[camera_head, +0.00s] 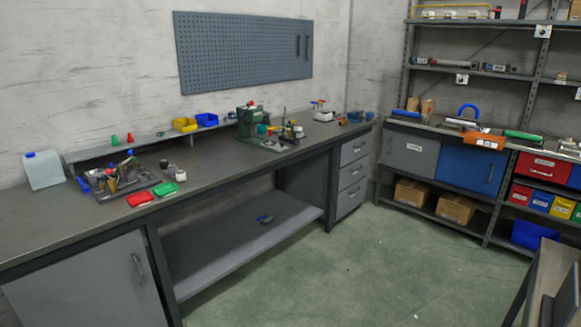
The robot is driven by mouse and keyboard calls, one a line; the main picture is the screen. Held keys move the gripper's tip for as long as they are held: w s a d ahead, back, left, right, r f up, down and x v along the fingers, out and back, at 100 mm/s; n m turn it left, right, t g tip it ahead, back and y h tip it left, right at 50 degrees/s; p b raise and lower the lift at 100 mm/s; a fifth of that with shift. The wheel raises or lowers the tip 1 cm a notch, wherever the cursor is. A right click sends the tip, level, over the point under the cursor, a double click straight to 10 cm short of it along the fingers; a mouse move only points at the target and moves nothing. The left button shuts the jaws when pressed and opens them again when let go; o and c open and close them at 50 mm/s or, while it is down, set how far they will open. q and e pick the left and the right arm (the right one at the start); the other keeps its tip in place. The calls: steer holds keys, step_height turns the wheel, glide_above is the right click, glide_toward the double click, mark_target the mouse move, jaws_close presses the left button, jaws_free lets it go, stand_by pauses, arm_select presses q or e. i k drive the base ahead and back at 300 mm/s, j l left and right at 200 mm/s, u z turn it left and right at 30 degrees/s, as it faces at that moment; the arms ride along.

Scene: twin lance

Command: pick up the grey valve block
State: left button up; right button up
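I cannot pick out a grey valve block for certain at this size. A small dark object with a blue part (265,219) lies on the grey lower shelf (225,260) under the workbench; I cannot tell what it is. A green machine (250,122) stands on the long dark workbench (60,215), with small mixed items around its base. A dark tray (145,185) on the left part of the bench holds several tools. Neither of my grippers is in view.
Red (140,199) and green (165,189) trays lie at the bench's front edge. A white container (43,170) stands at the back left. A shelf rack (490,217) with bins stands at the right. A table edge (548,270) shows at lower right. The green floor (370,275) between is clear.

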mark_target(474, 67)
steer(key=i+j+u, duration=0.1)
steer(key=i, duration=0.35)
steer(key=i+j, duration=0.15)
steer(key=i, duration=0.3)
steer(key=i+l+z, duration=0.15)
steer(key=i+z, duration=0.8)
steer(key=i+j+z, duration=0.15)
steer(key=i+z, duration=0.35)
steer(key=i+l, duration=0.1)
steer(key=i, duration=0.3)
steer(key=i+l+u, duration=0.1)
steer(key=i, duration=0.35)
steer(key=i+l, duration=0.15)
steer(key=i, duration=0.25)
steer(key=i+l+u, duration=0.15)
steer(key=i, duration=0.25)
